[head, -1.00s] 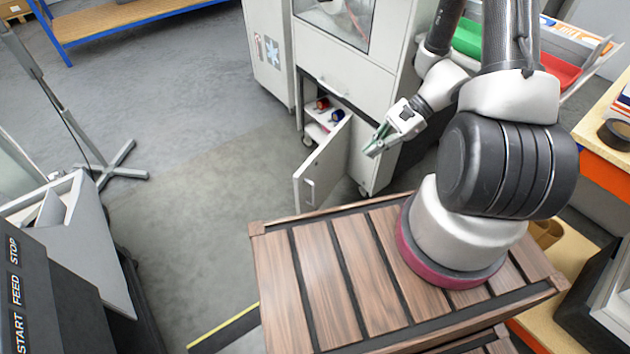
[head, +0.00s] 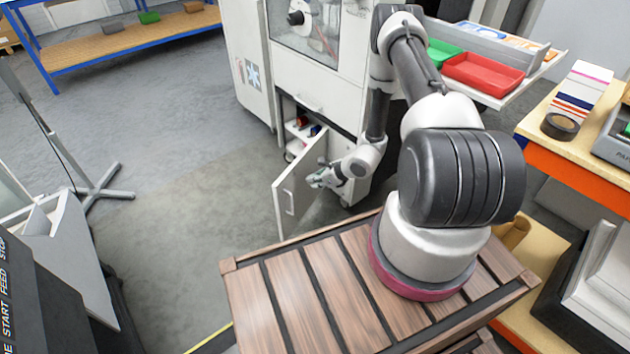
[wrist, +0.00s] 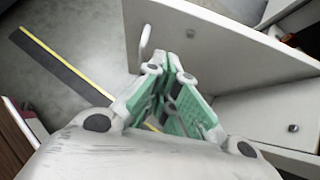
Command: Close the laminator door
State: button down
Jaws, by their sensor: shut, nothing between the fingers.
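The laminator door (head: 298,190) is a pale panel low on the front of the white laminator cabinet (head: 320,93). It stands open, swung out with its hinge side at the right. Its outer face, with a handle (head: 289,203) near the free edge, faces me. My gripper (head: 314,181) is shut and empty, on the outer side of the door. In the wrist view, the green fingertips (wrist: 178,62) are close to the door (wrist: 225,42), right of its handle (wrist: 146,42). I cannot tell whether they touch it.
Red and blue items (head: 303,122) sit inside the open compartment. Clear grey floor lies left of the door. A wooden slatted top (head: 290,290) is in front, and a stand (head: 90,190) is at the left. Red and green trays (head: 484,75) are at the right.

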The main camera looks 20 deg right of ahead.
aim_at(288, 184)
jog(key=w+a+f, duration=0.1)
jog(key=w, duration=0.1)
jog(key=w+a+f, duration=0.1)
jog(key=w+a, duration=0.1)
jog(key=w+a+f, duration=0.2)
jog(key=shift+w+f, duration=0.1)
jog(key=shift+w, duration=0.15)
jog(key=shift+a, duration=0.1)
